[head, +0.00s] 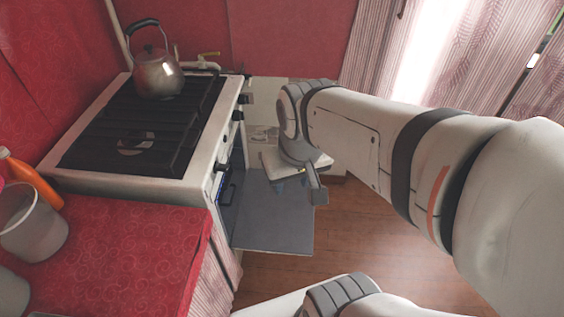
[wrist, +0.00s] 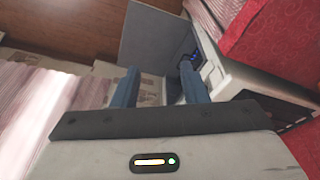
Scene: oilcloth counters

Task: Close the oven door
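The oven door (head: 268,218) is open, folded down into a flat grey panel in front of the white stove (head: 150,183). It also shows in the wrist view as a grey panel (wrist: 155,42) beyond my fingers. The dark oven opening with a blue tint (wrist: 196,58) lies beside it. My gripper (head: 291,184) is over the far part of the door in the head view, pointing down. In the wrist view its two blue fingers (wrist: 158,84) are spread with nothing between them. I cannot tell whether they touch the door.
A kettle (head: 158,76) stands on the black burner grates (head: 140,125). A red-covered counter (head: 125,250) with a grey pot (head: 35,228) and an orange bottle (head: 32,180) is at the front left. Wooden floor (head: 365,230) is clear to the right.

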